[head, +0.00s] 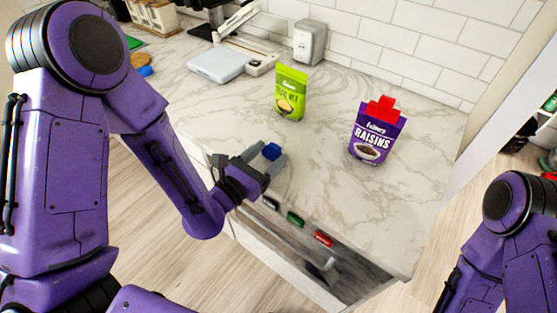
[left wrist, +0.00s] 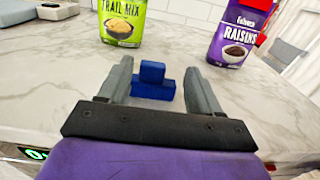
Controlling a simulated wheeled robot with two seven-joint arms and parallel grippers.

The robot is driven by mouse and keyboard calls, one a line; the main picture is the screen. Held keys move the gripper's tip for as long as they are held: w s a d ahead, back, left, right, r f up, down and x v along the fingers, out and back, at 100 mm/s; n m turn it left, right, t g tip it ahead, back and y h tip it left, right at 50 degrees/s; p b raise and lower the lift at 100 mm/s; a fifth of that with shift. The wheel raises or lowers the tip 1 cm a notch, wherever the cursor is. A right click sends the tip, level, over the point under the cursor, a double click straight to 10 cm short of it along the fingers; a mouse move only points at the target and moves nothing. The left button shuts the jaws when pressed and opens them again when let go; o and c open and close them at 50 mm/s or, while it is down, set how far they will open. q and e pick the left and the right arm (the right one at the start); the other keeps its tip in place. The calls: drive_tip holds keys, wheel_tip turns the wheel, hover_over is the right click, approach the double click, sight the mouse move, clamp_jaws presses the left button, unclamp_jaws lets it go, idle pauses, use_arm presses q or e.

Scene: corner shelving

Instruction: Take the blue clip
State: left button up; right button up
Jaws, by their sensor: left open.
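The blue clip (head: 272,151) lies on the marble counter near its front edge. In the left wrist view the blue clip (left wrist: 153,80) shows as a wide lower block with a smaller block on top. My left gripper (head: 268,156) is open, with its grey fingers on either side of the clip. Part of the clip is hidden by the fingers in the head view. My right gripper is not in view; only part of my right arm shows at the lower right.
A green trail mix bag (head: 290,94) stands behind the clip. A purple raisins bag (head: 375,135) with a red clip (head: 383,108) on top stands to the right. A white scale (head: 218,64) is at the back left. A drawer (head: 310,262) is below the counter edge.

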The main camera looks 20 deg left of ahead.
sight(273, 149)
use_arm(q)
drive_tip(key=p+x, duration=0.1)
drive_tip(key=x, duration=0.2)
drive_tip(key=p+x, duration=0.1)
drive_tip(key=x, duration=0.1)
drive_tip(key=shift+w+a+p, duration=0.25)
drive_tip(key=shift+p, duration=0.05)
drive_tip(key=shift+w+d, duration=0.1)
drive_tip(key=shift+w, duration=0.05)
drive_tip(key=shift+c, duration=0.3)
drive_tip(key=c, duration=1)
